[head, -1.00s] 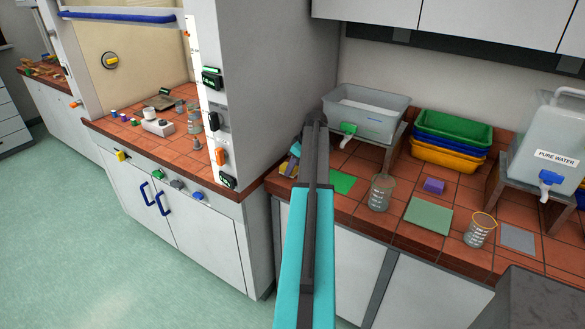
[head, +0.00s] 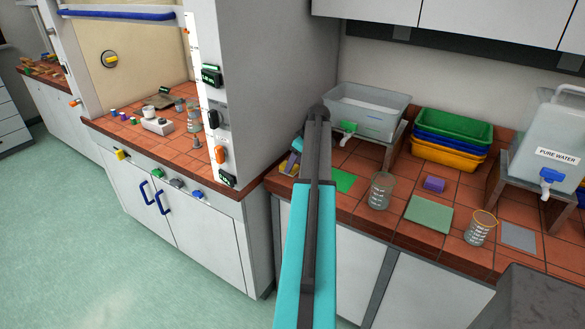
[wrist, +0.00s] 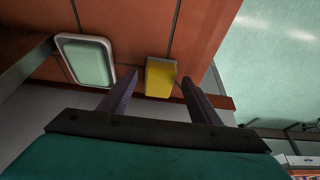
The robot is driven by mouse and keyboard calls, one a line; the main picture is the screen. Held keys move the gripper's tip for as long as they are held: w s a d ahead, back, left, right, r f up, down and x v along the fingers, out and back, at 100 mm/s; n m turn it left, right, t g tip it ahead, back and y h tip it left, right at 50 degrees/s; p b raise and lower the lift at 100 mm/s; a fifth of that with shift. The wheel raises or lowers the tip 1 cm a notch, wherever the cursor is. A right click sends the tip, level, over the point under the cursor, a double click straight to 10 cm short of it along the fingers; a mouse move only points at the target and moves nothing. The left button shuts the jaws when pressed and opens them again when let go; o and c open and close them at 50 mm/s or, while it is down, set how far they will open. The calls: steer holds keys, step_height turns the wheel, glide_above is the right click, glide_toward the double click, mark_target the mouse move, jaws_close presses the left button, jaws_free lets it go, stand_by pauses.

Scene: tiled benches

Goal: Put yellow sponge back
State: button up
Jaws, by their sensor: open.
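The yellow sponge (wrist: 160,78) lies on the red tiled bench near its edge in the wrist view. My gripper (wrist: 158,84) is open, with one dark finger on each side of the sponge in that view. I cannot tell whether either finger touches it. In the head view my gripper (head: 292,160) is low over the bench's left end, partly hidden behind my arm, with a bit of yellow beside it. A pale green pad with a white rim (wrist: 88,60) lies left of the sponge in the wrist view.
A grey basin (head: 370,108) on a stand is behind my arm. A beaker (head: 381,191), purple block (head: 434,184), green mat (head: 428,215), second beaker (head: 480,228) and stacked trays (head: 450,140) are to the right. The fume hood wall (head: 265,90) is close at left.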

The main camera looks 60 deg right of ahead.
steer(key=shift+s+r+b, duration=0.3)
steer(key=shift+b, duration=0.05)
steer(key=b+v, duration=0.2)
steer(key=v, duration=0.9)
steer(key=shift+b, duration=0.4)
steer(key=shift+f, duration=0.1)
